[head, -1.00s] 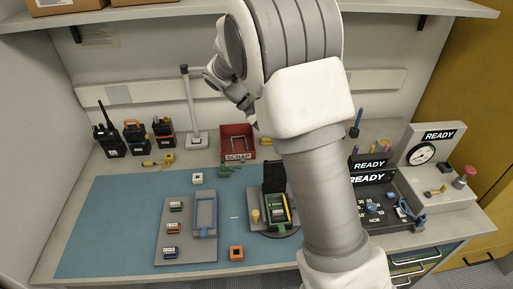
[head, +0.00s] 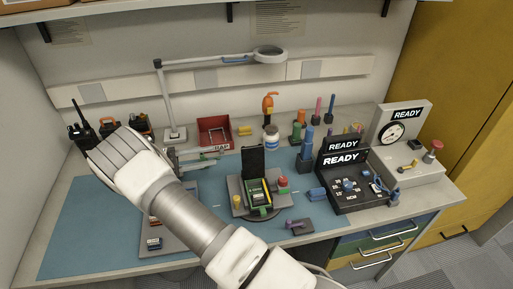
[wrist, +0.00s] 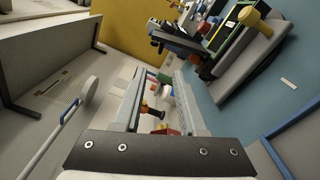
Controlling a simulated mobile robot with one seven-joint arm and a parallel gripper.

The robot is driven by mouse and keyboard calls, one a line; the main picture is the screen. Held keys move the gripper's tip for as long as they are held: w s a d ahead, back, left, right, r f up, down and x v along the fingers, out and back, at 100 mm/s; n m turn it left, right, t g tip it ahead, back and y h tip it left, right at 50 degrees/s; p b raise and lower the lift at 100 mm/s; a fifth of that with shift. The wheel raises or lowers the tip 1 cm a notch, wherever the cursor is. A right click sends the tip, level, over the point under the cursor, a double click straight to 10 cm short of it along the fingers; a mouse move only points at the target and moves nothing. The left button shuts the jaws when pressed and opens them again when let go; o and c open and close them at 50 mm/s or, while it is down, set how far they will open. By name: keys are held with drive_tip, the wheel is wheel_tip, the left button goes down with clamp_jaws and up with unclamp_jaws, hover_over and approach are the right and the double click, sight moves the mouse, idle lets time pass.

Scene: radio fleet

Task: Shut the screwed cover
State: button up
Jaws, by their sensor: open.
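The black cover (head: 252,161) stands upright, open, at the back of a green-and-yellow device (head: 259,194). The device sits in a grey fixture on a round dark base, in the middle of the bench. Whether a screw is in the cover is too small to tell. My gripper (head: 214,158) is to the left of the cover, apart from it, with its fingers pointing right. In the wrist view, my gripper (wrist: 161,78) is open, with nothing held between its fingers. The fixture (wrist: 262,55) shows tilted at that view's upper right.
A lamp (head: 174,130) and red tray (head: 214,132) stand behind. Black READY units (head: 345,185) are at right. A purple-handled item (head: 298,226) lies in front. Blue mat (head: 85,225) is clear at left.

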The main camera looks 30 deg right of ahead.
sight(260, 146)
drive_tip(key=p+x, duration=0.2)
drive_tip(key=x, duration=1.4)
drive_tip(key=shift+d+r, duration=0.1)
drive_tip(key=shift+d, duration=0.2)
drive_tip(key=shift+c, duration=0.3)
clamp_jaws()
idle(0.3)
